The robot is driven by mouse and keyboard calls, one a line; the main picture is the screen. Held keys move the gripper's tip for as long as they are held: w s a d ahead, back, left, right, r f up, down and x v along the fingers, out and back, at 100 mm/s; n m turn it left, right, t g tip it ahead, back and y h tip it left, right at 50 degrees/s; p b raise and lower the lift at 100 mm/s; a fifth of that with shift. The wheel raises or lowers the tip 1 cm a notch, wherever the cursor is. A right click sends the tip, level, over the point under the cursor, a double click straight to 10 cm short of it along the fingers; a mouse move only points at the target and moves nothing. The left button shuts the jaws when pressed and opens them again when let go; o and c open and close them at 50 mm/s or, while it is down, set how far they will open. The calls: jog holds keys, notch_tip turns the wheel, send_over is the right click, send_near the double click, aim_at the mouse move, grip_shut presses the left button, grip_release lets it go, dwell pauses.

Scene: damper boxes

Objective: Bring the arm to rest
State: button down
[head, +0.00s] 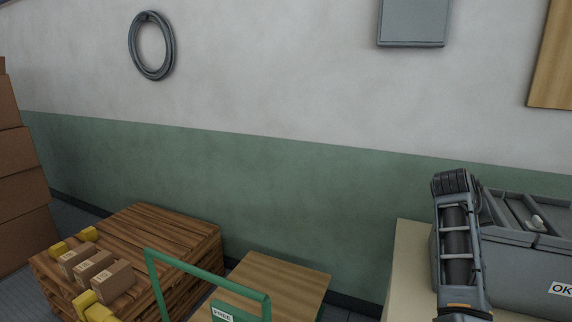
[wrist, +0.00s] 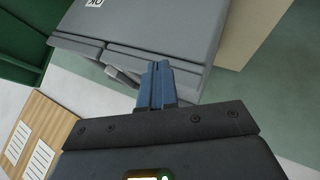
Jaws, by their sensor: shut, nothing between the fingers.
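My gripper (wrist: 157,84) shows in the wrist view with its two blue-grey fingers together and nothing between them. Behind the fingers, in the picture, is a grey box (wrist: 135,30) with an OK label; I cannot tell how far apart they are. In the head view my arm (head: 457,245) stands upright at the right, in front of the same grey box (head: 510,262). My fingers cannot be made out in that view.
The grey box stands on a pale table (head: 405,262). A green-handled cart (head: 303,278) with a FREE label is left of it. A wooden pallet (head: 165,232) holds small cartons (head: 92,266) and yellow pieces. Large brown boxes (head: 20,205) are stacked at the far left.

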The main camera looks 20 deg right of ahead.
jog(key=s+a+f+n+t, duration=0.3)
jog(key=s+a+f+t, duration=0.1)
jog(key=a+f, duration=0.45)
jog(key=s+a+f+n+t, duration=0.3)
jog(key=a+f, duration=0.5)
jog(key=a, duration=0.1)
jog(key=s+a+f+n+t+y, duration=0.2)
jog(key=s+a+t, duration=0.1)
jog(key=s+a, duration=0.4)
jog(key=s+a+r+n+t+y+b, duration=0.1)
jog(key=s+a+r+y, duration=0.1)
jog(key=s+a, duration=0.4)
jog(key=s+a+r+n+t+y, duration=0.15)
jog(key=s+a, duration=0.25)
jog(key=a, duration=0.5)
jog(key=s+a+r+t+y, duration=0.1)
jog(key=s+a+r, duration=0.2)
jog(key=s+r, duration=0.2)
jog(key=s+a+r+m+t+y, duration=0.1)
jog(key=s+a+r+y, duration=0.1)
jog(key=s+a+r, duration=0.2)
notch_tip(320, 180, up, 3)
jog(key=shift+s+f, duration=0.1)
jog(key=shift+s, duration=0.8)
jog(key=shift+d+y, duration=0.1)
jog(key=shift+y, duration=0.15)
